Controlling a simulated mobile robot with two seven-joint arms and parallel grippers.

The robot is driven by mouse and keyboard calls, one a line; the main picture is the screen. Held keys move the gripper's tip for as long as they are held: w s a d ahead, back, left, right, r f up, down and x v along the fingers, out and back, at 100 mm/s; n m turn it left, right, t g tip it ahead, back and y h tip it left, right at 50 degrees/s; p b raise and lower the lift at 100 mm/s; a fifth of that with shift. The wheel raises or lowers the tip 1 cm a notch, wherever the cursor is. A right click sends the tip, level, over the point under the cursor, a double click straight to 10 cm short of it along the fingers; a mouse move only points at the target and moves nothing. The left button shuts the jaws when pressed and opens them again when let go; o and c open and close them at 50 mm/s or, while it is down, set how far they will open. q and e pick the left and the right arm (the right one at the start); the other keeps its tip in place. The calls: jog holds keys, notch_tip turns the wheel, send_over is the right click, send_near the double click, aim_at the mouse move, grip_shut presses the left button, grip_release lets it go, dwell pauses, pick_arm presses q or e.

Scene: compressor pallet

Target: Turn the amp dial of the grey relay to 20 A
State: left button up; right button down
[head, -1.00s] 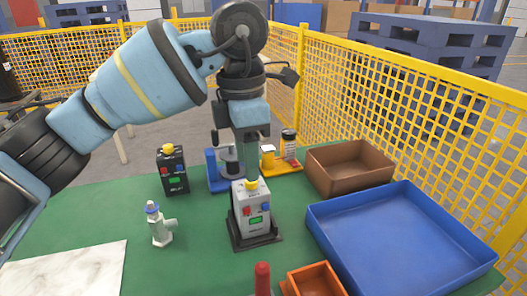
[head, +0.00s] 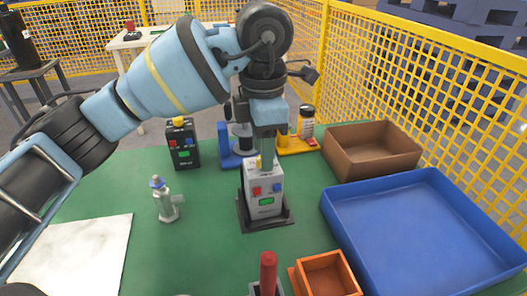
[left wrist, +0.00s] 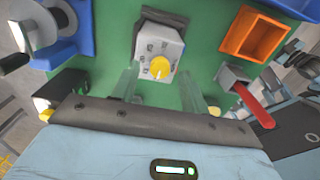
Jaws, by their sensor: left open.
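My left gripper (head: 266,148) points down over the relay. In the left wrist view its fingers (left wrist: 158,90) are apart with nothing gripped. My right gripper is out of view.
A black relay (head: 184,150) and a white fitting (head: 167,202) stand to the left. A blue stand (head: 229,155) and yellow stand (head: 297,142) are behind. A brown box (head: 372,155), blue tray (head: 420,225), orange bin (head: 327,275) and red handle (head: 268,272) are right and in front.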

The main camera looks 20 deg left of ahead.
pick_arm(q)
jog(key=shift+f, duration=0.55)
grip_shut()
